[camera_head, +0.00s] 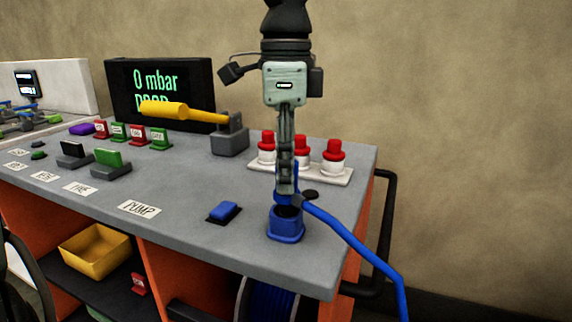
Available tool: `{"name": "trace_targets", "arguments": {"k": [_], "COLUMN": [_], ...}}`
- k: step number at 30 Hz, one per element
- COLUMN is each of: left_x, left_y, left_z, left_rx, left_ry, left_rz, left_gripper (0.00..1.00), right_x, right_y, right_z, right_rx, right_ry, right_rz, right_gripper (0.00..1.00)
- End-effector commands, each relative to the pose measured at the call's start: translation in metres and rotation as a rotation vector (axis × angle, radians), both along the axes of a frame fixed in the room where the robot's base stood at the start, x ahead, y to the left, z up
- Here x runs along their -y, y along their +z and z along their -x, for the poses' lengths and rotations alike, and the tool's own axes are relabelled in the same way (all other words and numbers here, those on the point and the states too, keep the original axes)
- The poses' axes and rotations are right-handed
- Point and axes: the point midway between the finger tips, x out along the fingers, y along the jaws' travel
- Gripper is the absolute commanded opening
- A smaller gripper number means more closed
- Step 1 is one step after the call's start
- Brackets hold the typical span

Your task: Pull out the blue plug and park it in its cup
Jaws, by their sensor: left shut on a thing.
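My left gripper (287,188) points straight down near the right end of the grey bench top and is shut on the blue plug (281,198). Little of the plug shows around the fingers. Its blue cable (350,240) leaves to the right and hangs over the bench edge. Directly below the plug stands a blue cup (285,226) with a dark opening. The plug's lower end is at or just above this opening; I cannot tell whether it is inside. A dark round spot (310,194) lies just behind to the right. My right gripper is not in view.
Red-topped white fittings (334,152) stand on a white strip behind the gripper. A yellow-handled pump lever (165,110), a black display (160,85) reading 0 mbar, and a blue switch (224,212) are to the left. A black rail (388,220) runs along the right side.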

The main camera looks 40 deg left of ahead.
Motion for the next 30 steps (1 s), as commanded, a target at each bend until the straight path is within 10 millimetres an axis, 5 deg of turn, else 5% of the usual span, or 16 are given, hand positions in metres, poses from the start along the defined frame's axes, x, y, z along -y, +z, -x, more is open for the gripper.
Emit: {"name": "trace_targets", "arguments": {"k": [28, 29, 30], "left_x": [0.0, 0.0, 0.0], "left_y": [-0.015, -0.015, -0.015], "left_z": [0.0, 0.0, 0.0], "left_rx": [0.001, 0.001, 0.001], "left_ry": [-0.001, -0.001, -0.001], "left_rz": [-0.001, -0.001, -0.001], "left_gripper": [0.0, 0.3, 0.35], "right_x": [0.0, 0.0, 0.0], "right_y": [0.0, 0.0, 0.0], "right_z": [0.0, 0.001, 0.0], "right_rx": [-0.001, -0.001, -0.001], "right_ry": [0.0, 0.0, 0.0], "right_rz": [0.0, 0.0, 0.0], "right_gripper": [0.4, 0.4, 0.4]}}
